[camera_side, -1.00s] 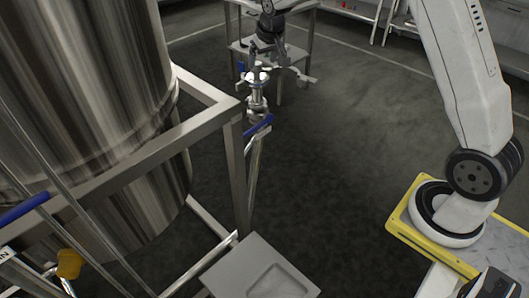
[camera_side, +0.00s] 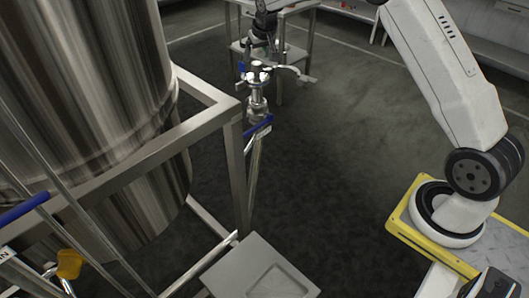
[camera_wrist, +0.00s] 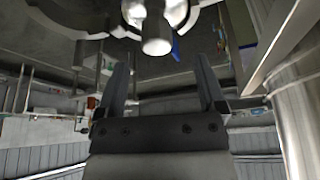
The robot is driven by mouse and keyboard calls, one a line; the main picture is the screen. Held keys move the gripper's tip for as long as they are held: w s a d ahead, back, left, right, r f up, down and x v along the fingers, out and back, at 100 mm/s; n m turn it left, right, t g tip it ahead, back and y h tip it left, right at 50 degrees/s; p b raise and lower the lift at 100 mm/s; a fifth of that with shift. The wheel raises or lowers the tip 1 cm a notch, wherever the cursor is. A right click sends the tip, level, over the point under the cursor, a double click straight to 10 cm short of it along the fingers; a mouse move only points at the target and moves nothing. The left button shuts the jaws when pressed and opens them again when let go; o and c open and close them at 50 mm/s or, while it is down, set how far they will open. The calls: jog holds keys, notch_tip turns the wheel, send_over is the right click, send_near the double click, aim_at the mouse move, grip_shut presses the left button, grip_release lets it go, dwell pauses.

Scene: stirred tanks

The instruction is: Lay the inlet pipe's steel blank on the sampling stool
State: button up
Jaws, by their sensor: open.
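The inlet pipe (camera_side: 257,100) stands upright beside the tank frame in the side view, with a steel fitting (camera_side: 257,72) at its top. A clamp arm (camera_side: 292,70) sticks out to the right of it. I cannot clearly tell the blank from the fitting at this size. My gripper (camera_wrist: 163,65) is open in the wrist view, nothing between its fingers. A shiny round steel end (camera_wrist: 157,35) shows beyond the fingertips. In the side view my gripper is near the top edge, above the pipe, partly cut off. A grey plate with a shallow recess, probably the sampling stool (camera_side: 228,278), is at bottom centre.
The large steel tank (camera_side: 85,110) and its square frame (camera_side: 170,137) fill the left. A steel table (camera_side: 312,45) stands behind the pipe. A blue-handled valve (camera_side: 258,127) is just below the fitting. The floor right of the pipe is open.

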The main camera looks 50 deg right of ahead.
aim_at(257, 63)
jog(key=shift+w+f, duration=0.1)
jog(key=shift+f, duration=0.1)
jog(key=shift+x, duration=2.55)
jog(key=shift+d, duration=0.15)
grip_shut()
